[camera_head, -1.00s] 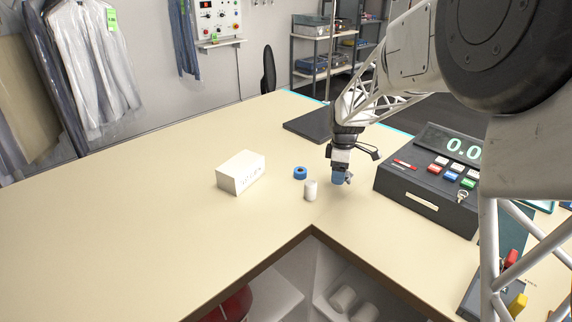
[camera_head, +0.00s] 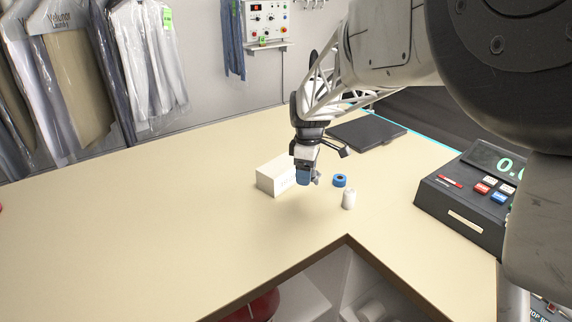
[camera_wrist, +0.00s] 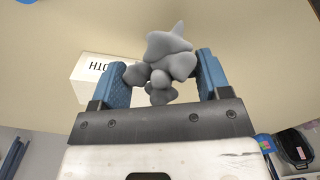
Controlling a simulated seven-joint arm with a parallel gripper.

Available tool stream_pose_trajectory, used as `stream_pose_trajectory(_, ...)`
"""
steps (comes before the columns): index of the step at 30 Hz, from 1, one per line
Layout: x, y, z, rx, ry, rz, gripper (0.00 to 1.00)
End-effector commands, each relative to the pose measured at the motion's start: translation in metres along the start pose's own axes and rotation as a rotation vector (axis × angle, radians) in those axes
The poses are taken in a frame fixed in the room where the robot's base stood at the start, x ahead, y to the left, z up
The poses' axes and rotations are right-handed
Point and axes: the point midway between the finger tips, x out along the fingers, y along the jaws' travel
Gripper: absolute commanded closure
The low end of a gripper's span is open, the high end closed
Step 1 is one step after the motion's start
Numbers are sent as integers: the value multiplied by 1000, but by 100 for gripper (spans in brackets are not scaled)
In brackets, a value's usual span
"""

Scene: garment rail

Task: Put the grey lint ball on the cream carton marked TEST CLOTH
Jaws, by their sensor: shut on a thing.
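My gripper (camera_head: 309,180) is above the counter, in front of the cream carton (camera_head: 270,179) in the head view and partly covering its right side. In the wrist view, my gripper's blue fingers (camera_wrist: 161,80) are shut on the grey lint ball (camera_wrist: 168,58), a lumpy grey piece. The lint ball shows only as a small grey bit beside the fingers in the head view (camera_head: 317,180). The carton (camera_wrist: 90,70) is to the left behind the fingers in the wrist view, with part of its dark lettering showing.
A blue tape roll (camera_head: 339,181) and a small white cylinder (camera_head: 349,199) stand right of my gripper. A dark flat pad (camera_head: 366,134) lies behind, and a dark cash register (camera_head: 468,205) stands at the right.

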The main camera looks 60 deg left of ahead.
Motion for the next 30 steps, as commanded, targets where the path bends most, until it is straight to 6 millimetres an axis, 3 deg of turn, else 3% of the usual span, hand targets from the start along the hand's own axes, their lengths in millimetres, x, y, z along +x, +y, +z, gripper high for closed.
stream_pose_trajectory(3, -6, -14, -23, -21, -1, -1, 52)
stream_pose_trajectory(9, -11, -28, -42, -36, -2, -2, 52)
stream_pose_trajectory(23, -12, -30, -45, -39, -2, -2, 52)
stream_pose_trajectory(30, -11, -20, -50, -39, -3, -2, 52)
